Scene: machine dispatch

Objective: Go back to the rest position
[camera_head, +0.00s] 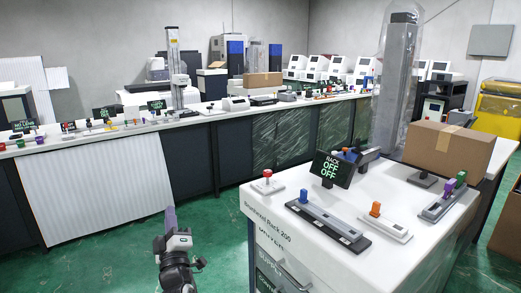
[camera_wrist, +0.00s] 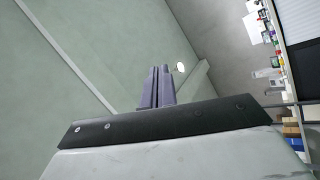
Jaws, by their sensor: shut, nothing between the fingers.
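My gripper (camera_head: 170,217) is in the lower middle of the head view, at the end of my raised arm, pointing up. It is over the green floor, left of the white cabinet, and touches nothing. In the wrist view its two purple-grey fingers (camera_wrist: 156,88) are together with nothing between them. Behind them are a pale wall or ceiling and a round light.
A white cabinet (camera_head: 262,222) stands close at right, with a display (camera_head: 331,169) reading "RACK OFF OFF", switches with coloured knobs (camera_head: 375,209) and a cardboard box (camera_head: 447,148). A long bench (camera_head: 100,137) with devices runs along the back. Green floor (camera_head: 110,255) lies open at left.

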